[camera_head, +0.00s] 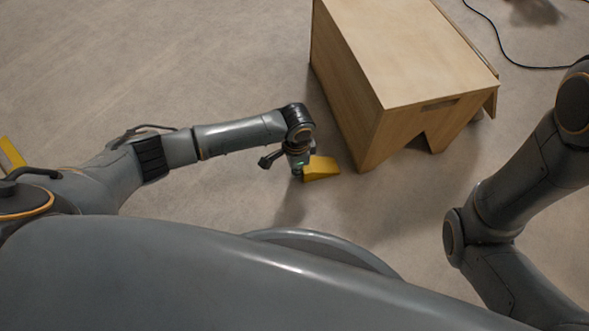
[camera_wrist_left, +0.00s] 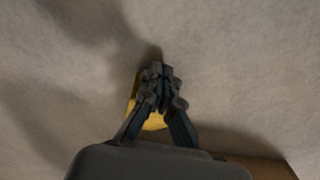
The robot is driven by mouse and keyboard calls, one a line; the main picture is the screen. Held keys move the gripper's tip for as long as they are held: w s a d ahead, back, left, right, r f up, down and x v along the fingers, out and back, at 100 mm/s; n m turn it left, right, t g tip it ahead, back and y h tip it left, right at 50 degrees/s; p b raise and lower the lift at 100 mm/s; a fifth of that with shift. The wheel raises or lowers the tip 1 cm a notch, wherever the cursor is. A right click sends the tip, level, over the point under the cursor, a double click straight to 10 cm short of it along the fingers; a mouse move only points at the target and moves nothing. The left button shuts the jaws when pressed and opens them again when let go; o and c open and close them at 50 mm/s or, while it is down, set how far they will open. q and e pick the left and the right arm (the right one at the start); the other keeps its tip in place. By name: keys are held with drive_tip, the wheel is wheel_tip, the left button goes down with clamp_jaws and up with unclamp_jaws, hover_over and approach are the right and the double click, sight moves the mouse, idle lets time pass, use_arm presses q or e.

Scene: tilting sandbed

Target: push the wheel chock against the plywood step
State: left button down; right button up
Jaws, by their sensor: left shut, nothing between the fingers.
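The yellow wheel chock (camera_head: 321,168) lies on the floor just left of the plywood step (camera_head: 366,128), with a small gap showing between them. My left gripper (camera_head: 297,172) is low at the chock's left side, shut and empty. In the left wrist view the closed fingers (camera_wrist_left: 162,75) cover much of the chock (camera_wrist_left: 153,121); whether they touch it I cannot tell. An edge of the step (camera_wrist_left: 262,167) shows at the lower right there. My right arm is at the right of the head view, its gripper out of frame.
Open grey floor (camera_head: 235,60) lies left of and behind the step. A black cable (camera_head: 515,62) runs over the floor at the upper right. A yellow object (camera_head: 11,154) shows at the left edge.

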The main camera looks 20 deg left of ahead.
sight(317, 164)
use_arm(q)
drive_tip(key=shift+w+d+r+p, duration=0.2)
drive_tip(key=shift+w+d+p, duration=0.3)
drive_tip(key=shift+p, duration=0.6)
drive_tip(key=shift+w+d+r+p, duration=0.25)
drive_tip(key=shift+d+p, duration=0.45)
drive_tip(key=shift+p, duration=0.4)
drive_tip(key=shift+w+d+f, duration=0.2)
drive_tip(key=shift+w+d, duration=0.1)
drive_tip(key=shift+d, duration=0.15)
drive_tip(key=shift+w+d+f, duration=0.2)
drive_tip(key=shift+w+d, duration=0.1)
drive_tip(key=shift+d, duration=0.15)
drive_tip(key=shift+w+d, duration=0.25)
drive_tip(key=shift+d, duration=0.1)
